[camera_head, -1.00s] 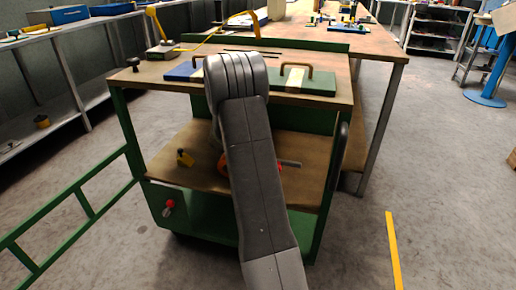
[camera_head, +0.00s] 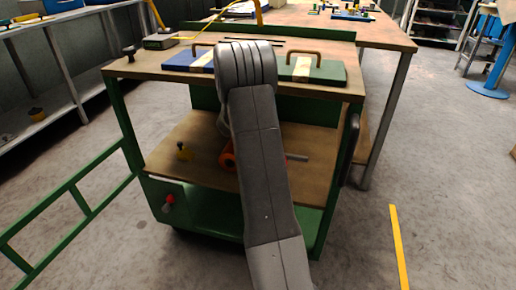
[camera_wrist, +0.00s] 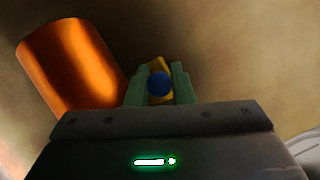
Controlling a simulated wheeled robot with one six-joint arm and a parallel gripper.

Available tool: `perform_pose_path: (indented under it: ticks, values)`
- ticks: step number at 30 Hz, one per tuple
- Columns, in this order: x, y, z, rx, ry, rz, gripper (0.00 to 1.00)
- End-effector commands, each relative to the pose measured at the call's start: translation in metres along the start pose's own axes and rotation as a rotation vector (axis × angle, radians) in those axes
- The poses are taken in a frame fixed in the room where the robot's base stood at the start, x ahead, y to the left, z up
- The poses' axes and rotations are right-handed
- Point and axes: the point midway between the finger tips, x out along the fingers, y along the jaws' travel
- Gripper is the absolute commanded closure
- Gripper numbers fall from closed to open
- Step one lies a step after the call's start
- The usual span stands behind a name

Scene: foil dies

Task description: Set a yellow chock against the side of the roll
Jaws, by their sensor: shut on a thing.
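The roll is a shiny orange cylinder (camera_wrist: 72,62) at the left of the wrist view. In the head view its orange end (camera_head: 227,158) shows on the cart's lower shelf, partly hidden behind my arm. My gripper (camera_wrist: 160,84), with green fingers, is shut on a yellow chock (camera_wrist: 158,63) with a blue knob, close to the right of the roll. A finger stands between them in the picture, and I cannot tell whether chock and roll touch. Another yellow chock (camera_head: 183,154) with a dark knob stands on the shelf left of the roll. My arm hides the gripper in the head view.
A grey rod (camera_head: 297,157) shows right of my arm. The cart's top (camera_head: 145,70) above carries a blue case (camera_head: 188,60) and a green case (camera_head: 325,71).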

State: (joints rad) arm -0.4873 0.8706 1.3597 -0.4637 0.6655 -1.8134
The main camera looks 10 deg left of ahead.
Motion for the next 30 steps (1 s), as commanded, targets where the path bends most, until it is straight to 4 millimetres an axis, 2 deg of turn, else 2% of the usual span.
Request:
perform_pose_path:
  ticks: [6, 7, 8, 9, 17, 20, 30]
  values:
    - [0.002, 0.000, -0.001, -0.001, 0.000, 0.000, 1.00]
    - [0.003, 0.000, -0.001, -0.001, 0.000, 0.000, 0.77]
    - [0.002, 0.000, -0.001, -0.001, 0.000, 0.000, 0.71]
    - [0.002, 0.000, -0.001, -0.001, 0.000, 0.000, 0.70]
    - [0.001, 0.000, -0.001, 0.000, 0.000, 0.000, 0.70]
    - [-0.005, 0.000, 0.001, 0.000, 0.000, 0.000, 0.70]
    - [-0.053, 0.001, 0.003, -0.001, 0.000, 0.001, 0.70]
